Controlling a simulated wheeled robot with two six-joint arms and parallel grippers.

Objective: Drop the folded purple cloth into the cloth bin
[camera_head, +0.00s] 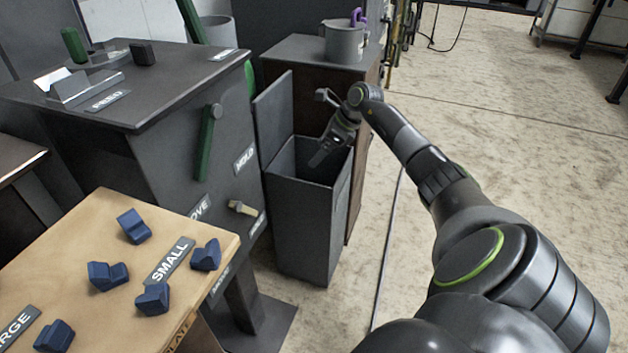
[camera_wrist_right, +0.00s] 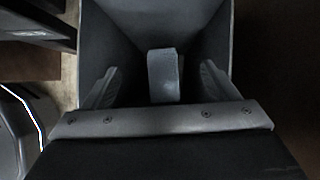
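A tall dark grey open bin (camera_head: 303,225), which I take as the cloth bin, stands on the floor with a raised panel behind it. My right gripper (camera_head: 320,158) points down into its mouth. In the right wrist view the two fingers (camera_wrist_right: 158,88) are wide apart inside the bin walls (camera_wrist_right: 115,35). A bluish-grey, block-like thing (camera_wrist_right: 163,75) shows between the fingers, with a gap on each side. I cannot tell whether it is folded cloth or how deep it lies. No clearly purple cloth shows. My left gripper is out of view.
A dark cabinet with a green lever (camera_head: 207,145) stands left of the bin. A brown cabinet (camera_head: 300,48) behind holds a grey pot (camera_head: 345,42) with a purple item. Blue blocks (camera_head: 134,226) lie on a wooden table (camera_head: 85,240).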

